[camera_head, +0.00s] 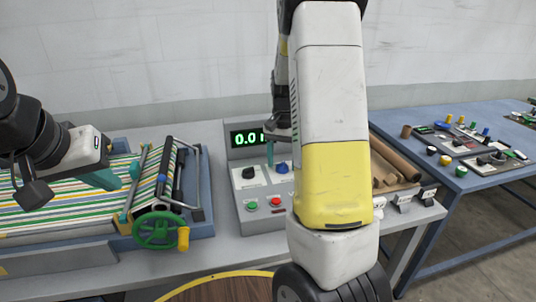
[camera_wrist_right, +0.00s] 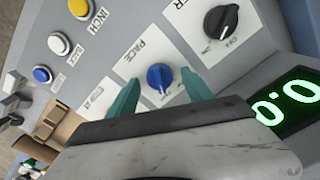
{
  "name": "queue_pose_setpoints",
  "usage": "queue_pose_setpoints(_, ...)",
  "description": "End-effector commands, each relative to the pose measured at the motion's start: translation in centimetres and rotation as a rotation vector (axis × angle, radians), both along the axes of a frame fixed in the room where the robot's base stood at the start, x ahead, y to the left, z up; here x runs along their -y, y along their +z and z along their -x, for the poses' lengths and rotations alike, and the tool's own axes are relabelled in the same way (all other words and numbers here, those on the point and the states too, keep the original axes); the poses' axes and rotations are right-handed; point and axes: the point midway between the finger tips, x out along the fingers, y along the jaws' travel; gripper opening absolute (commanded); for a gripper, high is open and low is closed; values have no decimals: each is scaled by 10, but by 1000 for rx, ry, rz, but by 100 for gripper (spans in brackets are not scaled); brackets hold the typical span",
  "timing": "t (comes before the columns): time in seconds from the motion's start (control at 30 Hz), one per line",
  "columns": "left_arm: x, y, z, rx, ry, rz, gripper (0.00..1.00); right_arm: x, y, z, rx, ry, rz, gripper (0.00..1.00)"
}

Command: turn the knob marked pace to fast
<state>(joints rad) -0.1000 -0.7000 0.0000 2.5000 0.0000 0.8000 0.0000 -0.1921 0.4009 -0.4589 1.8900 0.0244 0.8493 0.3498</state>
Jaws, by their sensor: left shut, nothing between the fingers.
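The blue pace knob (camera_head: 282,168) sits on the grey control panel (camera_head: 245,215), right of a black knob (camera_head: 249,172). In the right wrist view the blue knob (camera_wrist_right: 160,77) is beside the word PACE, with a short white mark on its face; the small setting words are hard to read. My right gripper (camera_wrist_right: 161,78) is open, its teal fingertips on either side of the blue knob; contact is not clear. In the head view my right arm hides part of the panel. My left gripper (camera_head: 104,180) is shut and empty above the striped cloth.
A press with a green handwheel (camera_head: 158,230) stands left of the panel. A green display (camera_head: 246,138) is behind the knobs; green (camera_head: 252,206) and red (camera_head: 276,202) buttons are in front. A blue table (camera_head: 440,180) with small parts stands at right.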

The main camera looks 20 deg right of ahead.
Motion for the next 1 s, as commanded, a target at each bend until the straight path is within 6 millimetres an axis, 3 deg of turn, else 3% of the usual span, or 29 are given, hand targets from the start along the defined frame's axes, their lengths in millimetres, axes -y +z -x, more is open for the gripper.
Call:
queue_pose_setpoints(0.27,0,0,0,0,0,0,0,0,3,0,-1,1,-1,59)
queue_pose_setpoints(0.7,0,0,0,0,0,0,0,0,68,0,1,2,0,59)
queue_pose_setpoints(1.0,0,0,0,0,0,0,0,0,78,0,-1,1,0,59)
